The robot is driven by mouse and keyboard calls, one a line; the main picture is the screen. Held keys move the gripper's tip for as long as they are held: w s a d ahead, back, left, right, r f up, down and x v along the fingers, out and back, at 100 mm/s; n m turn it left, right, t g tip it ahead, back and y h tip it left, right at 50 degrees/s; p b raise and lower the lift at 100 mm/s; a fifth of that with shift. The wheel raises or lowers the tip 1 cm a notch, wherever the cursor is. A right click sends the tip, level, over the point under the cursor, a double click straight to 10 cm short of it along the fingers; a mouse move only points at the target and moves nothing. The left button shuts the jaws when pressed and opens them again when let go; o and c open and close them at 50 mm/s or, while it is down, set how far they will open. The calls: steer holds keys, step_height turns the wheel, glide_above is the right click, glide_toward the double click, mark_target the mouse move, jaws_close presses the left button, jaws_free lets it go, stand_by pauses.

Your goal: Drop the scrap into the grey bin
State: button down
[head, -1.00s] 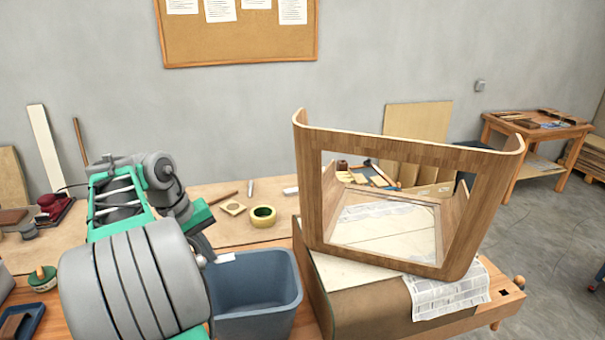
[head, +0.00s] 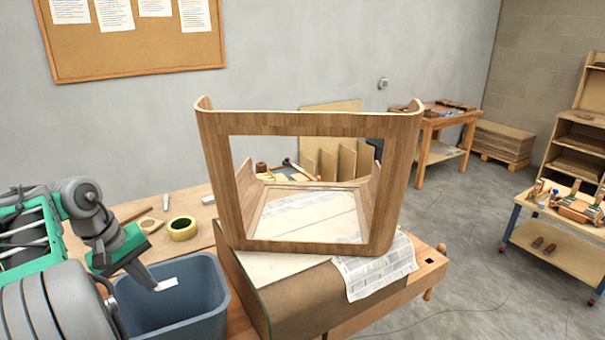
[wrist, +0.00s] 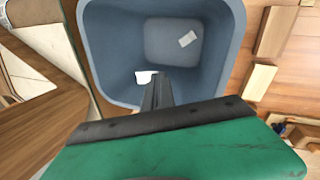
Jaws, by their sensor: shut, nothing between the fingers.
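The grey bin (head: 205,312), blue-grey and open-topped, stands beside the bench at the lower left of the head view. It also fills the upper middle of the wrist view (wrist: 100,50). My gripper (head: 150,285) points down over the bin's opening, its dark fingers (wrist: 157,80) closed together. A small white scrap (head: 167,284) shows right at the fingertips, also in the wrist view (wrist: 145,76). I cannot tell whether it touches them or is just beyond them. Another pale piece (wrist: 187,39) lies on the bin's floor.
A bent wooden frame (head: 215,190) stands on a form with newspaper (head: 375,270) right of the bin. A yellow tape roll (head: 183,229) lies on the bench behind the bin. Wood blocks (wrist: 275,32) lie beside the bin in the wrist view. Open floor lies to the right.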

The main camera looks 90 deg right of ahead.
steer(key=c, duration=1.7)
jaws_free()
steer(key=p+v, duration=0.5)
steer(key=v, duration=0.3)
